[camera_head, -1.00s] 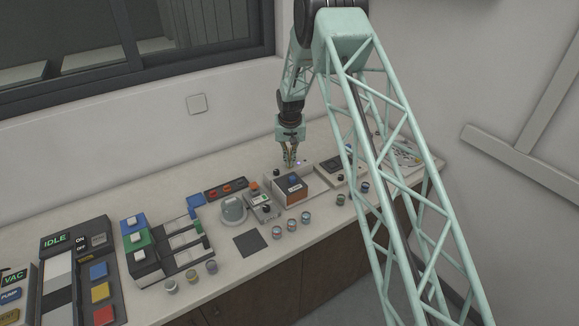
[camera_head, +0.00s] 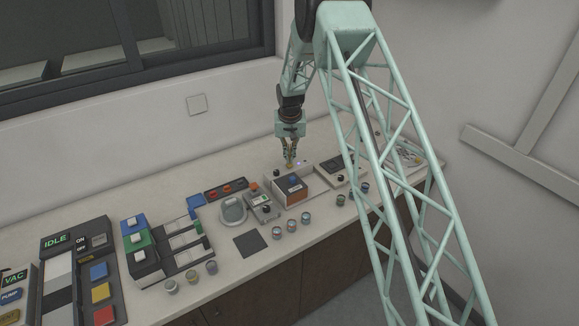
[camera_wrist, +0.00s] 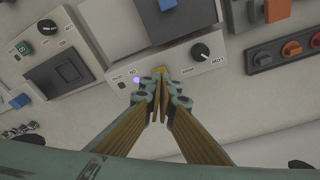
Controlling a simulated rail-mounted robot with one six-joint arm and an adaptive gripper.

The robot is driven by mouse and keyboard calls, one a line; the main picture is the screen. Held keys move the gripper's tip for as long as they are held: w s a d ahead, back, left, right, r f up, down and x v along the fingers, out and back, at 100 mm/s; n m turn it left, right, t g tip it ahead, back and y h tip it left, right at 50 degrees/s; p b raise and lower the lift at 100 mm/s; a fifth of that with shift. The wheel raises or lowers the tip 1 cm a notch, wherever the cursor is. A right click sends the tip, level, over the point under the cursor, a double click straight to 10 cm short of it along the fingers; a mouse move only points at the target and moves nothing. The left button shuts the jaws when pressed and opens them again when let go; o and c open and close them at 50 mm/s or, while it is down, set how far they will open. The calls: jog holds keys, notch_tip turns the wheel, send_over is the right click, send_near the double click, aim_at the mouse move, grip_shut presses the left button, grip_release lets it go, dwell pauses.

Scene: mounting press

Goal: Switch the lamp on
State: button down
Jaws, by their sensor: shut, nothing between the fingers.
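My gripper (camera_head: 290,164) is shut and empty, pointing down over a pale control panel (camera_head: 306,167) behind the orange-and-black box. In the wrist view, the fingertips (camera_wrist: 160,78) are at the edge of that panel (camera_wrist: 178,61). A small yellow patch (camera_wrist: 159,70) shows right at the tips; I cannot tell whether they touch it. A purple-lit spot (camera_wrist: 137,79) is just left of the tips, with a small dark part (camera_wrist: 121,85) beyond it. A black knob (camera_wrist: 201,53) is to the right. No part is clearly recognizable as a lamp switch.
The orange-and-black box (camera_head: 293,190) stands in front of the panel. A strip with red buttons (camera_wrist: 284,53) lies right. The counter behind, near the wall, is clear.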

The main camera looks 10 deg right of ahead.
aim_at(290, 165)
jog(key=shift+r, duration=0.15)
jog(key=shift+r+p, duration=0.4)
jog(key=shift+r, duration=1.95)
jog(key=shift+r, duration=0.1)
